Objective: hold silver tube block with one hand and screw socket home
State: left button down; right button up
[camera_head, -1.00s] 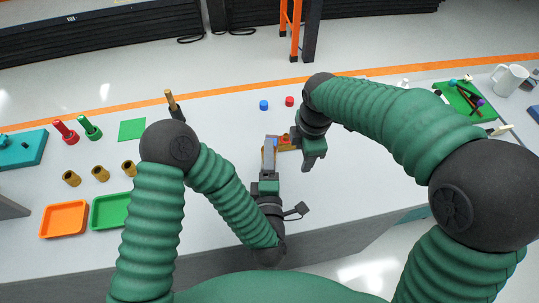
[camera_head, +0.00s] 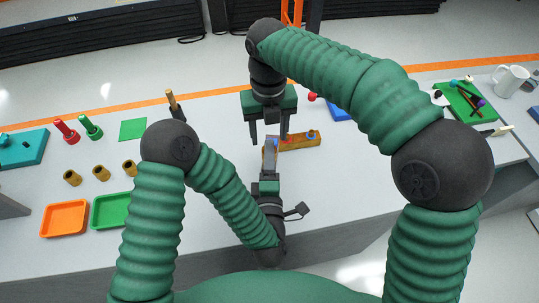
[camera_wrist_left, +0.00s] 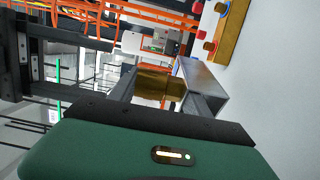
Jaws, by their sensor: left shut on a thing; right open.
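My left gripper (camera_head: 269,184) is shut on the silver tube block (camera_head: 269,152), which stands out from its jaws near the table's middle. In the left wrist view the silver block (camera_wrist_left: 204,76) lies at the jaws, with a brass-coloured socket (camera_wrist_left: 155,84) beside its end. I cannot tell whether the socket sits in the block or how deep. My right gripper (camera_head: 269,134) is open, its fingers pointing down just behind and above the block. No held thing shows between its fingers.
A wooden bar (camera_head: 299,142) with blue and red knobs lies just right of the block. Brass cups (camera_head: 101,173), an orange tray (camera_head: 64,218) and a green tray (camera_head: 111,210) stand left. A red knob (camera_head: 312,97) and blue plate (camera_head: 340,108) lie behind right.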

notch_tip(320, 180, down, 8)
jog(key=shift+r, duration=0.25)
jog(key=shift+c, duration=0.4)
grip_shut()
jog(key=m, duration=0.3)
jog(key=shift+o, duration=0.9)
grip_release()
jog(key=shift+r, duration=0.15)
